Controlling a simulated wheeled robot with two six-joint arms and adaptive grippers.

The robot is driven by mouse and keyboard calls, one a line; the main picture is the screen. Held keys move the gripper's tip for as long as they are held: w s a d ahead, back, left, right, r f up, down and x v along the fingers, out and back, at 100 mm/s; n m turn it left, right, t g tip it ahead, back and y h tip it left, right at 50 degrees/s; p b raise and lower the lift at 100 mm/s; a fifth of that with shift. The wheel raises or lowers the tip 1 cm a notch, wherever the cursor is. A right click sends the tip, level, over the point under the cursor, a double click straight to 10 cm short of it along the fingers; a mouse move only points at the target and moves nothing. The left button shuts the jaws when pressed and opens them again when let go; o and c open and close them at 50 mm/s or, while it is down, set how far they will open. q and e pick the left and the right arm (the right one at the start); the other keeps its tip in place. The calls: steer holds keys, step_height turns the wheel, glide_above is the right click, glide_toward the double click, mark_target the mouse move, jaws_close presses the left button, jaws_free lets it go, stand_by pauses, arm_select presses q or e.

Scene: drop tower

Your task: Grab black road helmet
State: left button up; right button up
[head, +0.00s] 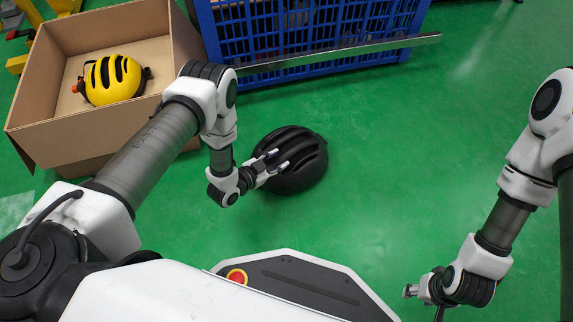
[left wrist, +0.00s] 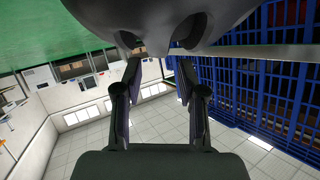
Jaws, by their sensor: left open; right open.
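A black road helmet (head: 294,160) with ridged vents shows in the head view just right of my left gripper. My left gripper (head: 272,165) is open, with its fingertips at the helmet's left side. In the left wrist view the helmet (left wrist: 165,15) fills the top as a dark shape with vent openings, and my open left fingers (left wrist: 160,75) point up towards its edge. I cannot tell whether they touch it. My right gripper (head: 425,292) is at the lower right of the head view, open and away from the helmet.
A cardboard box (head: 85,138) at the upper left holds a yellow helmet (head: 113,80). A blue crate (head: 330,75) with a metal bar (head: 385,44) along it stands behind the black helmet. The green floor (head: 400,150) is clear to the helmet's right.

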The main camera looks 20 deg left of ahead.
mark_target(289, 154)
arm_select(q)
steer(key=b+x, duration=0.4)
steer(key=x, duration=0.1)
steer(key=shift+d+f, duration=0.25)
steer(key=shift+w, duration=0.25)
steer(key=shift+r, duration=0.15)
jaws_close()
steer(key=shift+r, duration=0.1)
